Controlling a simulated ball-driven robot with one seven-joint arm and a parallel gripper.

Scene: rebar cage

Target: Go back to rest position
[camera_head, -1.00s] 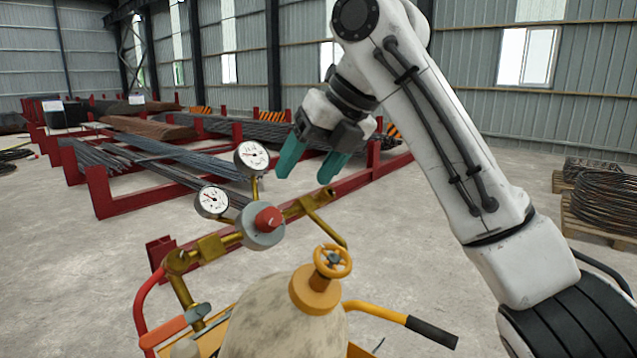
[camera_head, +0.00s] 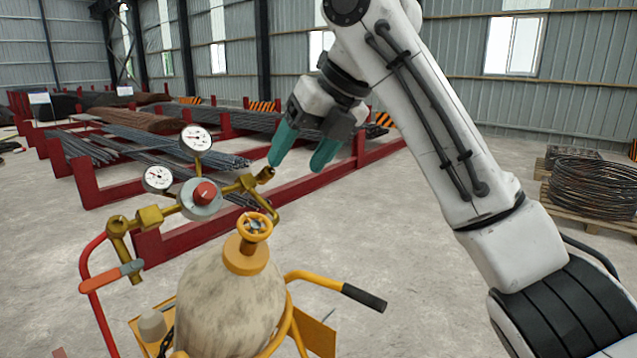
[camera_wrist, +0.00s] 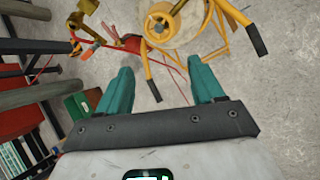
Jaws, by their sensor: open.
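My gripper (camera_head: 304,149) has two teal fingers set apart, with nothing between them. In the head view it hangs in the air to the right of a brass regulator (camera_head: 203,194) with two round gauges. The regulator sits beside a gas cylinder (camera_head: 230,300) with a yellow valve wheel (camera_head: 255,227). In the wrist view the open fingers (camera_wrist: 160,85) point toward the floor and the cylinder cart, and they touch nothing.
A yellow cart with a black-gripped handle (camera_head: 363,298) carries the cylinder. Red racks (camera_head: 90,185) with rebar bundles stand behind. Coiled wire (camera_head: 592,188) lies on a pallet at the right. Bare concrete floor (camera_head: 400,250) is free between them.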

